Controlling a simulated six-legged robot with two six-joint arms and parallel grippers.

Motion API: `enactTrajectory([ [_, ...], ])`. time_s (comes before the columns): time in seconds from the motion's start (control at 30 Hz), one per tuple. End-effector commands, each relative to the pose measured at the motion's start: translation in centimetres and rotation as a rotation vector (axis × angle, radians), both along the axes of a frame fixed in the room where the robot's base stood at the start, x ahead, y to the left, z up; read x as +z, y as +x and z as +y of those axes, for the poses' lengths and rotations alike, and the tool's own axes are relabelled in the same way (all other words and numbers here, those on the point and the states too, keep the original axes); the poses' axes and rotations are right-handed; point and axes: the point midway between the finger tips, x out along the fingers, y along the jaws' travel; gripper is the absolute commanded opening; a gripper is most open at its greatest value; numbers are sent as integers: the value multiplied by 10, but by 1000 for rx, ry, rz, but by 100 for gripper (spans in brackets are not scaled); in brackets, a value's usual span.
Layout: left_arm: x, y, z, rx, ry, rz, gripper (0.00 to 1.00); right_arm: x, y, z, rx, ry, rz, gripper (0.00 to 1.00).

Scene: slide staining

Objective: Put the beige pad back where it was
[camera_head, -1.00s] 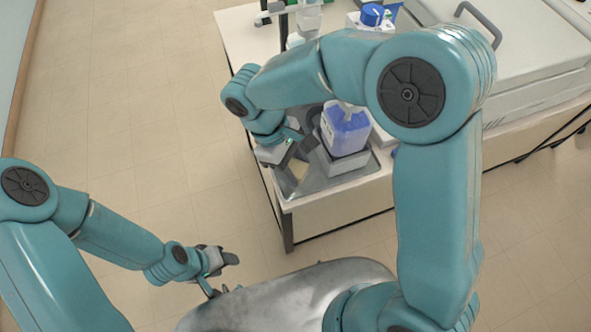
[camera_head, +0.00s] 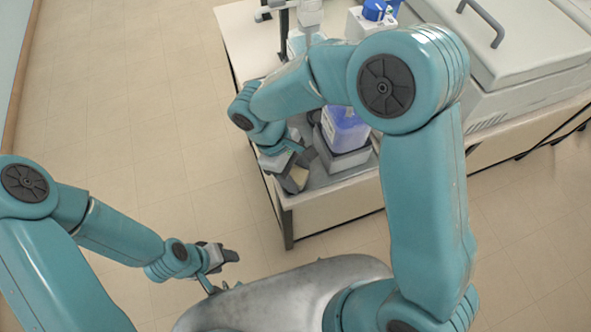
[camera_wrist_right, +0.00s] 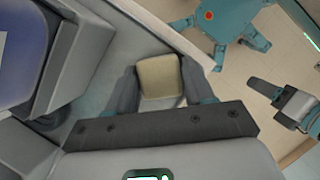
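The beige pad (camera_wrist_right: 160,78) sits between the two fingers of my right gripper (camera_wrist_right: 160,90) in the right wrist view, with a finger against each side. In the head view my right gripper (camera_head: 295,176) is low over the front left corner of the grey tray (camera_head: 335,180). The pad is mostly covered by the gripper there. I cannot tell whether the pad touches the tray. My left gripper (camera_head: 228,256) is away from the table, over the floor side near my body, and its finger gap is too small to read.
A bottle with blue liquid (camera_head: 343,128) stands in a grey holder (camera_head: 345,160) just right of my right gripper. A blue-capped bottle (camera_head: 376,10) and a large lidded machine (camera_head: 500,50) stand behind. The white table's (camera_head: 244,45) left edge is close to the gripper.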

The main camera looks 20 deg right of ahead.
Motion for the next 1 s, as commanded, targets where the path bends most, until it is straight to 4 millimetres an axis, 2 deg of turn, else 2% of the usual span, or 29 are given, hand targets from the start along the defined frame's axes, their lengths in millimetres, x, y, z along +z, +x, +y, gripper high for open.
enactTrajectory([
  [0.03, 1, 0, 0, 0, 0, 0, 50, 1, 0, 0, 0, 0, 0, 69],
  [0.07, 1, 0, 0, 0, 0, 0, 50, 0, 0, 0, 0, 1, 1, 75],
  [0.87, 0, 0, 0, 0, 0, 0, 50, -1, -2, 1, -1, 0, 8, 75],
  [1.0, 10, 0, 0, 0, 0, 0, 50, 9, -2, 1, -1, 0, 7, 75],
])
